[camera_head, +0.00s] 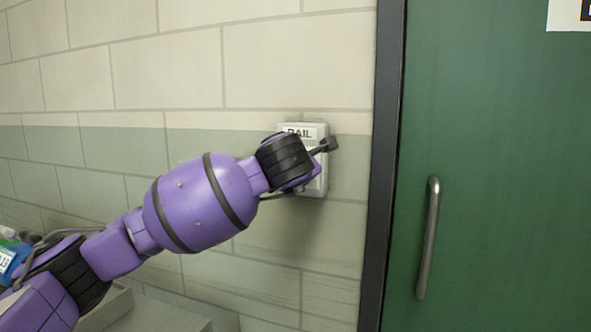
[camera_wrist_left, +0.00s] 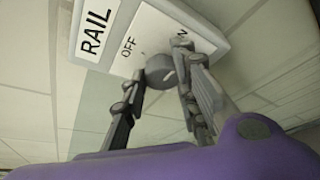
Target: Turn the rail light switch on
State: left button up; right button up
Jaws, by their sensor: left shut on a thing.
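The rail light switch is a pale wall box (camera_head: 316,184) labelled RAIL, mounted beside the green door. In the left wrist view its plate (camera_wrist_left: 150,28) shows OFF and a partly covered word ending in N. A round grey knob (camera_wrist_left: 160,72) sits on the plate between my left gripper's fingers. My left gripper (camera_wrist_left: 160,66) is shut on this knob, one finger on each side. In the head view my purple left arm reaches in from the left, and its wrist and gripper (camera_head: 318,160) hide much of the switch. The knob's pointer direction is not clear. My right gripper is not in view.
A green door (camera_head: 500,170) with a vertical metal handle (camera_head: 428,238) and dark frame (camera_head: 383,170) stands just right of the switch. The block wall (camera_head: 290,60) around the switch is clear. Grey ledges and a blue item (camera_head: 8,260) lie at the lower left.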

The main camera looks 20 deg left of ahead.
pick_arm(q)
jog(key=shift+a+r, duration=0.35)
jog(key=o, duration=0.9)
jog(key=shift+o, duration=0.6)
jog(key=shift+f, duration=0.1)
jog(key=shift+f, duration=0.1)
jog(key=v, duration=1.2)
jog(key=shift+d+f, duration=0.1)
